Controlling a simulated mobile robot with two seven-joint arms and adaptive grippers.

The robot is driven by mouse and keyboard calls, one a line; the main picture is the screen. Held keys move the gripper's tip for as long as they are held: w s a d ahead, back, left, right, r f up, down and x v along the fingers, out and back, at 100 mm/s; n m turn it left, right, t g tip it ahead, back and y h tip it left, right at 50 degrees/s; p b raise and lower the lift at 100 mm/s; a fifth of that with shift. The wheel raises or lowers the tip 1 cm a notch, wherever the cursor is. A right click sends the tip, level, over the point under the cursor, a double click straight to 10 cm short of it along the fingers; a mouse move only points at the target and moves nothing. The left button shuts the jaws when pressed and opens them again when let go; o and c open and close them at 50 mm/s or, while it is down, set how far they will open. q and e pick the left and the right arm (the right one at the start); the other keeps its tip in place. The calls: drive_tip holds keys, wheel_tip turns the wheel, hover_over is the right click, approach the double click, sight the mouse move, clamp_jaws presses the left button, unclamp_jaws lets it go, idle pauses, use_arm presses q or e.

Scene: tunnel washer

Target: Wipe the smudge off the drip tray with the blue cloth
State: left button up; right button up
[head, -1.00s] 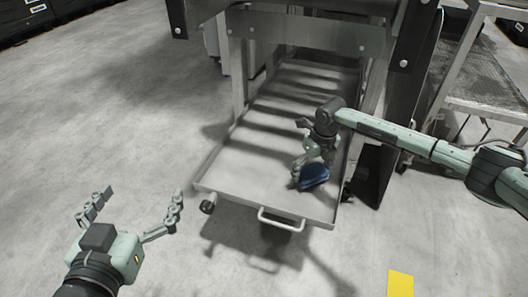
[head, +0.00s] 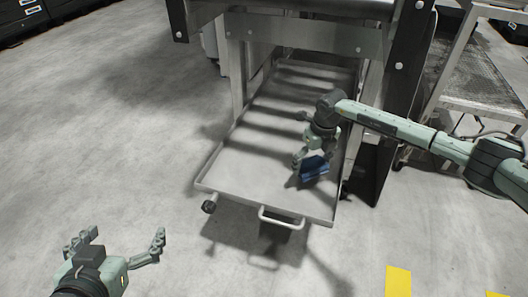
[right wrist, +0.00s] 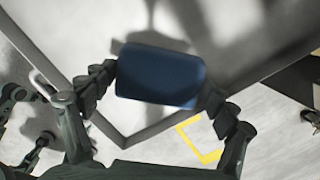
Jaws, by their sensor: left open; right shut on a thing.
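The drip tray (head: 225,178) is a shallow grey metal tray, pulled out from under the machine with its front handle (head: 281,217) towards me. My right gripper (head: 314,160) is over the tray's front right part, shut on the folded blue cloth (head: 315,170). In the right wrist view the cloth (right wrist: 160,76) sits between both fingers, above the tray's corner. I cannot tell whether it touches the tray. My left gripper (head: 124,240) is open and empty over the floor, left of the tray. Dark bands cross the tray; I cannot pick out a smudge from the shadows.
The machine's metal frame (head: 300,34) stands over the rear of the tray, with legs on both sides. A metal rack (head: 480,75) stands at the right. Yellow floor markings (head: 398,281) lie in front. The floor at left is clear.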

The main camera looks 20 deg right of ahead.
drive_tip(key=shift+r+p, duration=0.45)
drive_tip(key=shift+r, duration=0.45)
use_arm(q)
drive_tip(key=s+a+f+g+y, duration=0.2)
drive_tip(key=s+a+f+g, duration=0.2)
drive_tip(key=s+a, duration=0.3)
drive_tip(key=shift+a+f+n+y+p, duration=0.3)
drive_tip(key=shift+a+f+n+p, duration=0.15)
drive_tip(key=shift+a+f, duration=0.3)
use_arm(e)
drive_tip(key=shift+r, duration=0.75)
use_arm(q)
drive_tip(key=shift+w+d, duration=0.1)
drive_tip(key=shift+d, duration=0.1)
use_arm(e)
drive_tip(key=shift+a, duration=0.1)
